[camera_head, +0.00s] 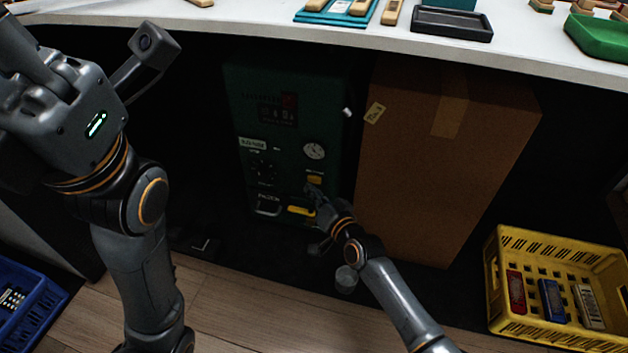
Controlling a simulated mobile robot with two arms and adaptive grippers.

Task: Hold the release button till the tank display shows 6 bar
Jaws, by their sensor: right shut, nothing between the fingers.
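A dark green tank unit (250,90) stands in the shadow under the table. Its small display (277,114) has dark digits that are too dim to read. A round white gauge (314,151) sits lower right on its front. Below the gauge is a small yellow button (314,179), with a yellow handle-like part (300,211) lower down. My right gripper (314,189) is shut and empty, its tips at the lower edge of the yellow button. I cannot tell whether they touch or press it. My left arm fills the left side; its fingers are not visible.
A tall cardboard box (440,160) stands close on the right of the unit. The white tabletop (200,22) overhangs above. A yellow crate (505,240) is at the lower right, a blue crate (45,305) at the lower left. Wooden floor (240,290) lies in front.

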